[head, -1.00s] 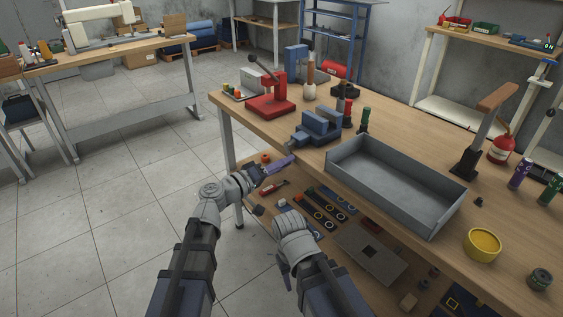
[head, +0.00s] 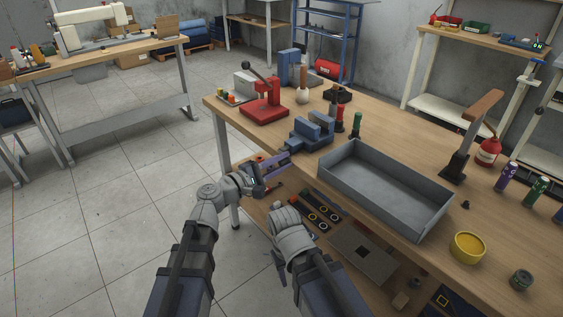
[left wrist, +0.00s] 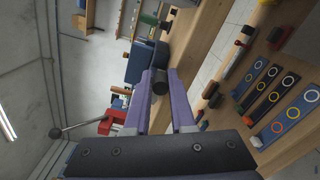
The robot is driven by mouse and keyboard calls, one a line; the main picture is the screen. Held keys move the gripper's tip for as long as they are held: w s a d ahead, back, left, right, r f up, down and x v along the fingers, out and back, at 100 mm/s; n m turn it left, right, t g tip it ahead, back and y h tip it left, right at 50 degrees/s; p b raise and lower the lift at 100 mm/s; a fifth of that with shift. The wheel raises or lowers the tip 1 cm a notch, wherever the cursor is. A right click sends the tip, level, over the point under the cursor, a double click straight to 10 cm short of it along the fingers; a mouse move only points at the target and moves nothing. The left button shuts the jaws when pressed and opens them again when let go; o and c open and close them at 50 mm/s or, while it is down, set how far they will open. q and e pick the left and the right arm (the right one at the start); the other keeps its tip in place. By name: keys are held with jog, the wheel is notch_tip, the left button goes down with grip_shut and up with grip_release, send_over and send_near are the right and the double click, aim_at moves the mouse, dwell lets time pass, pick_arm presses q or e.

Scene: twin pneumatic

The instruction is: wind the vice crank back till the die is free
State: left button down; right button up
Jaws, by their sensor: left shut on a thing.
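The blue vice (head: 309,132) stands near the front edge of the workbench, and it also shows in the left wrist view (left wrist: 140,62). My left gripper (head: 281,160) is at its near side, just off the bench edge. In the left wrist view its two purple fingers (left wrist: 162,90) stand on either side of a dark round knob (left wrist: 160,84), the vice crank's grip, and are shut on it. The rest of the crank is mostly hidden. I cannot make out the die between the jaws. My right gripper (head: 279,262) hangs low in front of the bench, its fingers mostly hidden.
A red lever press (head: 265,112) stands left of the vice. A grey open tray (head: 385,190) lies right of it along the edge. Green and red-handled tools (head: 357,124) stand close behind. A lower shelf (head: 345,235) holds several parts beneath.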

pick_arm(q)
jog(key=n, duration=0.1)
jog(key=r+n, duration=0.1)
jog(key=n+p, duration=0.1)
jog(key=shift+w+a+r+n, duration=0.15)
jog(key=shift+r+n, duration=0.1)
jog(key=shift+n, duration=0.05)
jog(key=shift+w+a+r+n+p, duration=0.1)
jog(key=shift+r+n+p, duration=0.2)
jog(key=shift+n, duration=0.6)
jog(key=shift+w+a+r+n+p, duration=0.1)
jog(key=shift+r+n+p, duration=0.15)
jog(key=shift+n, duration=0.65)
jog(key=c, duration=0.8)
grip_release()
jog(key=shift+v, duration=3.85)
jog(key=shift+f, duration=0.1)
